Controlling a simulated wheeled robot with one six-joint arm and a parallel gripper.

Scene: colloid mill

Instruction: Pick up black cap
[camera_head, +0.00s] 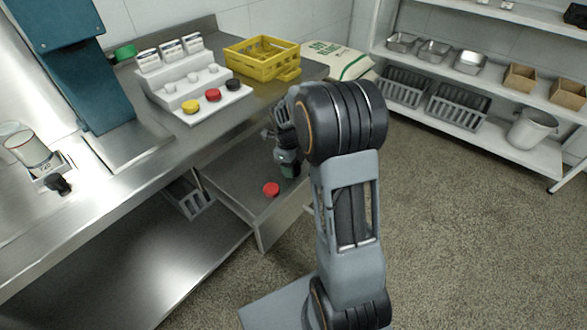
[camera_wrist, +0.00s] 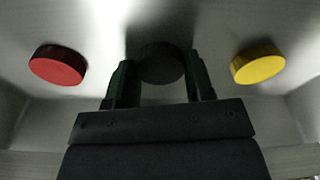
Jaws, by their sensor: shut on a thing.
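The black cap (camera_wrist: 160,66) is a dark round disc between my fingers in the wrist view. My gripper (camera_wrist: 159,62) is shut on it, one finger at each side. In the head view my gripper (camera_head: 287,168) reaches down into the open metal drawer (camera_head: 237,188), and the black cap is hidden there. A red cap (camera_wrist: 58,65) lies to the left of my fingers in the wrist view. It also shows in the drawer in the head view (camera_head: 271,189). A yellow cap (camera_wrist: 258,65) lies to the right in the wrist view.
The steel counter (camera_head: 130,185) stands above the drawer. On it, a white stepped stand (camera_head: 180,85) has yellow, red and black pieces along its front, beside a yellow crate (camera_head: 262,60). Shelving (camera_head: 470,100) stands at the back right. The floor (camera_head: 470,230) right of my arm is clear.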

